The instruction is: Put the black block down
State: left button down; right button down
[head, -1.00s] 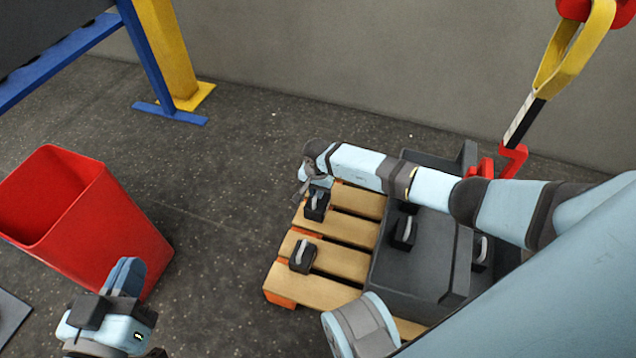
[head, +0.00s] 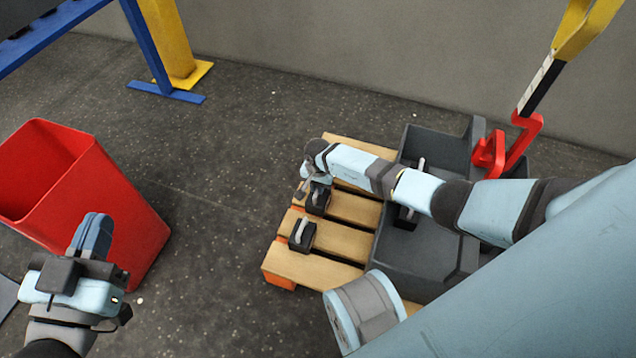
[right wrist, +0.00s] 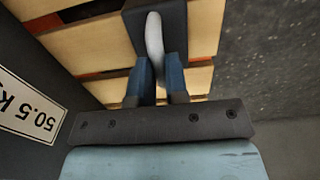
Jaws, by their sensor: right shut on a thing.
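The black block (head: 318,200) with a pale grey handle is at the wooden pallet (head: 340,266), near its left edge. My right gripper (head: 311,178) is above it. In the right wrist view, my blue right fingers (right wrist: 160,66) are shut on the handle of the black block (right wrist: 178,22). The block lies over the pallet slats (right wrist: 205,28); I cannot tell whether it touches them. My left gripper (head: 94,234) is at the lower left, away from the pallet; its fingers overlap, so its opening is unclear.
A second black block (head: 302,236) stands on the pallet just in front. A dark grey bin (head: 440,140) sits at the pallet's right side, with handled blocks in it. A red bin (head: 120,215) stands at left. A red hook (head: 520,135) hangs behind.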

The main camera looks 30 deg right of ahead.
pick_arm(q)
jog(key=shift+r, duration=0.4)
pick_arm(e)
jog(key=shift+w+r, duration=0.2)
jog(key=shift+w, duration=0.05)
jog(key=c, duration=1.4)
grip_release()
jog(key=shift+s+f, duration=0.2)
jog(key=shift+o, duration=1.4)
pick_arm(q)
jog(key=shift+s+f, duration=0.1)
jog(key=shift+f, duration=0.05)
pick_arm(e)
jog(key=shift+r, duration=0.45)
notch_tip(320, 180, up, 3)
jog(key=shift+d+r+p, duration=0.1)
jog(key=shift+p, duration=1.15)
pick_arm(q)
jog(key=s+n+p, duration=0.1)
jog(key=s+d+n+g+p, duration=0.1)
jog(key=s+n+g+p, duration=0.1)
jog(key=n, duration=0.1)
jog(key=shift+d+f+y+p, duration=0.3)
jog(key=shift+d+f+p, duration=0.05)
jog(key=shift+d+p, duration=0.05)
pick_arm(e)
notch_tip(320, 180, up, 8)
